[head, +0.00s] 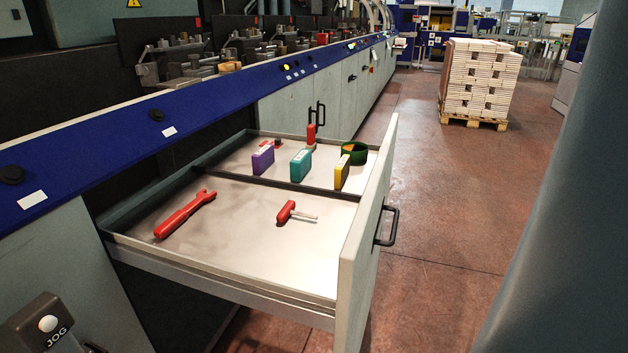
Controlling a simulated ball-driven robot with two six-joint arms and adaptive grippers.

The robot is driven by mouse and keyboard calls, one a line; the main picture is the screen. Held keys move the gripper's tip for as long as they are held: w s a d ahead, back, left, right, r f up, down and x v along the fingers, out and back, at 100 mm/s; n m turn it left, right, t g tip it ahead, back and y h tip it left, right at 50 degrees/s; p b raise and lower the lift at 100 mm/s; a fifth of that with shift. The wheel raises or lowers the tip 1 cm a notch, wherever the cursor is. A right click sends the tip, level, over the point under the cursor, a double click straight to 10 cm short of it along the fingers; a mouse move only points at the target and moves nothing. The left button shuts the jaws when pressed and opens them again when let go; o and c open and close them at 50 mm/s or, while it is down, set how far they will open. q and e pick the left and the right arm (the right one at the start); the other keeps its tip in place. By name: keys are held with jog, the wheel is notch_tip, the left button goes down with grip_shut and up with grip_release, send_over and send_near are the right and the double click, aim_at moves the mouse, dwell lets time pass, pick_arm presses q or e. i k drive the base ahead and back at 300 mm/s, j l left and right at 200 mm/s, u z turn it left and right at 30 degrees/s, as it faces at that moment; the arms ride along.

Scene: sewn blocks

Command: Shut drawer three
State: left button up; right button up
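A wide drawer (223,278) stands pulled far out of the long machine's front. Its pale grey front panel (358,250) faces right and carries a black bar handle (388,226). Inside the drawer lie a red wrench (185,214) and a red-handled tool (290,212) in the near section. The far section holds a purple block (263,160), a teal block (300,165), a yellow block (342,172), a green ring-shaped thing (355,152) and a small red-topped thing (311,136). No number shows on the drawer. Neither of my grippers is in view.
The machine's blue rail (230,85) runs along above the drawer. A grey box marked JOG (45,325) is at the lower left. A stacked pallet (480,85) stands far back. The reddish floor (455,220) right of the drawer is clear.

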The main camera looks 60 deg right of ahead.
aim_at(321, 273)
jog(key=z, duration=0.4)
jog(key=l+z, duration=0.1)
jog(key=z, duration=0.35)
jog(key=k+l+z, duration=0.1)
jog(key=z, duration=0.75)
jog(key=l+z, duration=0.1)
jog(key=z, duration=0.3)
